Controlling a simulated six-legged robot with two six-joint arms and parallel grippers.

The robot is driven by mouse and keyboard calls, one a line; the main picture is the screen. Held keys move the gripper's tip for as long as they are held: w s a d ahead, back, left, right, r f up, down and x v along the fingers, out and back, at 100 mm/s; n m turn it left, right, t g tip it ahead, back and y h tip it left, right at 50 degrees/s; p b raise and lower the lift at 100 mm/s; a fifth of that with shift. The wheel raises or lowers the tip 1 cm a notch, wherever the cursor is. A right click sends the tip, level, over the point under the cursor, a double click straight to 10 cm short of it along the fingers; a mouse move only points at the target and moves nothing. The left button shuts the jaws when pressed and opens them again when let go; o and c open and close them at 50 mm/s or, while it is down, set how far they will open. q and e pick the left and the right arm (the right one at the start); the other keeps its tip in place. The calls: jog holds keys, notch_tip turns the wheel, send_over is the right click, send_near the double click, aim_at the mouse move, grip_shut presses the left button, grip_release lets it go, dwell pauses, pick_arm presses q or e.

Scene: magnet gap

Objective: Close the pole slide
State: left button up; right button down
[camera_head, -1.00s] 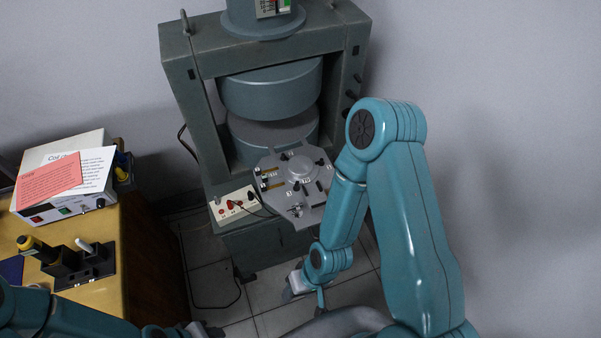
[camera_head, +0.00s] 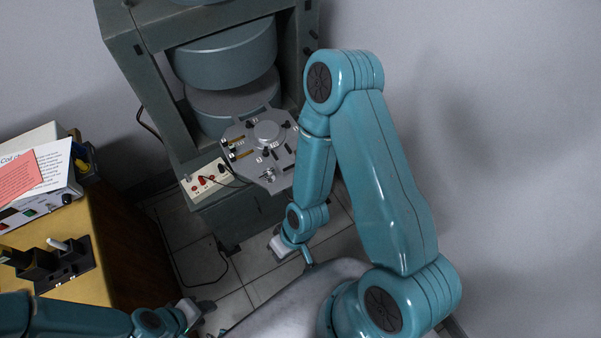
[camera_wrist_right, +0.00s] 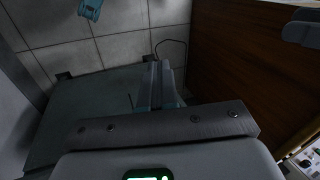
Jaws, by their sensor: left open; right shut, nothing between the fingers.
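The pole slide (camera_head: 243,166), a grey plate with a round disc and several black knobs, sticks out at the front of the magnet (camera_head: 150,110), below the gap between its two round poles. Part of its right edge is hidden behind my right arm. My right gripper (camera_head: 278,248) is below and in front of the slide, apart from it; in the right wrist view its fingers (camera_wrist_right: 157,85) are together and empty. My left gripper (camera_head: 203,309) is open and low at the bottom of the head view, well away from the slide.
A socket panel (camera_head: 208,178) with red jacks and a cable is left of the slide. A wooden cabinet (camera_head: 98,270) at the left bears a power supply (camera_head: 48,200), papers and a black holder (camera_head: 65,268). Tiled floor (camera_head: 262,288) is open between them.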

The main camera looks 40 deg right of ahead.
jog(key=w+d+r+n+t+y+p, duration=0.1)
jog(key=w+d+r+n+t+p, duration=0.2)
jog(key=r+n, duration=0.45)
jog(key=w+d+r+n+t+y+p, duration=0.1)
jog(key=w+d+r+n+p, duration=0.1)
jog(key=r+n+p, duration=0.5)
jog(key=s+d+r+t+h+p, duration=0.1)
jog(key=s+d+r+p, duration=0.15)
jog(key=d, duration=0.45)
jog(key=s+d+r+t+h+p, duration=0.1)
jog(key=d+r, duration=0.3)
jog(key=d, duration=0.3)
jog(key=shift+n, duration=0.35)
jog(key=b+x, duration=0.3)
jog(key=b, duration=0.1)
jog(key=b+x, duration=0.7)
jog(key=b, duration=0.1)
jog(key=shift+s+f, duration=0.2)
jog(key=shift+f, duration=0.4)
jog(key=w, duration=0.1)
jog(key=w+r+p, duration=0.1)
jog(key=w+d+p, duration=0.1)
jog(key=shift+w+r, duration=0.15)
jog(key=shift+w, duration=0.15)
jog(key=shift+w+a, duration=0.1)
